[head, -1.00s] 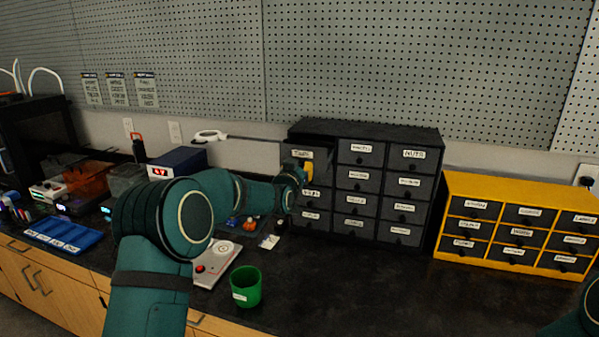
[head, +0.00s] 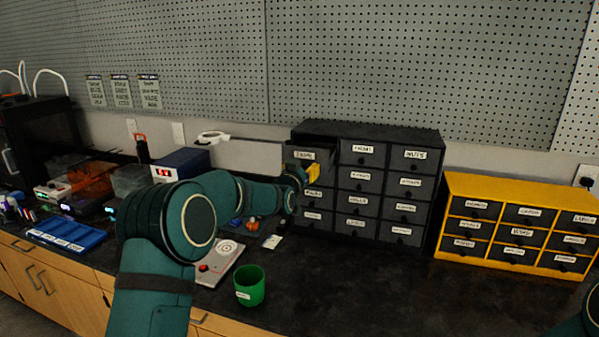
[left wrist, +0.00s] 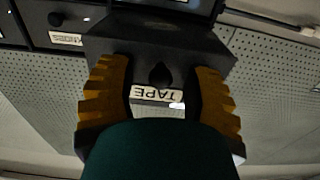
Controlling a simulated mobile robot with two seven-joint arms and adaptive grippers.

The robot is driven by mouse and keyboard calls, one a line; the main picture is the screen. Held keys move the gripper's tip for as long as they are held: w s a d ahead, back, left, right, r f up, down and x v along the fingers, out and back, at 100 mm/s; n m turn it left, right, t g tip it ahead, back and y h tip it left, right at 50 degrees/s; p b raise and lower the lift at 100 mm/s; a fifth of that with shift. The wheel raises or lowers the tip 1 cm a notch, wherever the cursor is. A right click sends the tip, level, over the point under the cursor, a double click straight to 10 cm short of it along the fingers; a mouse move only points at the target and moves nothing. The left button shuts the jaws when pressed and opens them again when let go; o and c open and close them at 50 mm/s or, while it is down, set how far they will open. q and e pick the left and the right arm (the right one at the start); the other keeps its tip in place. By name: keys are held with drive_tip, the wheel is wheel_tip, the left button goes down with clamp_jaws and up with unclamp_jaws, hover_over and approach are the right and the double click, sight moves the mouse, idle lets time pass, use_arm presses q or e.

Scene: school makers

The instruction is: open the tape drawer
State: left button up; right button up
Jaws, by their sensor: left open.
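The tape drawer (head: 325,157) is the top left drawer of the dark grey cabinet (head: 370,130). It stands partly pulled out, its front ahead of its neighbours. In the left wrist view the drawer front (left wrist: 160,45) shows upside down with its TAPE label (left wrist: 156,95) and dark knob (left wrist: 160,75). My left gripper (head: 313,173) is at the lower part of this drawer front. Its two yellow fingers (left wrist: 163,95) are apart, one on each side of the knob, with gaps to it. My right gripper is out of view.
A yellow drawer cabinet (head: 450,210) stands to the right. A green cup (head: 250,287) and a grey device (head: 220,262) are on the black worktop (head: 350,290) in front. A blue tray (head: 68,234) lies at the left. The front middle of the worktop is clear.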

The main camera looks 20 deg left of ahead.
use_arm(q)
drive_tip(key=s, duration=1.2)
drive_tip(key=shift+a, duration=0.2)
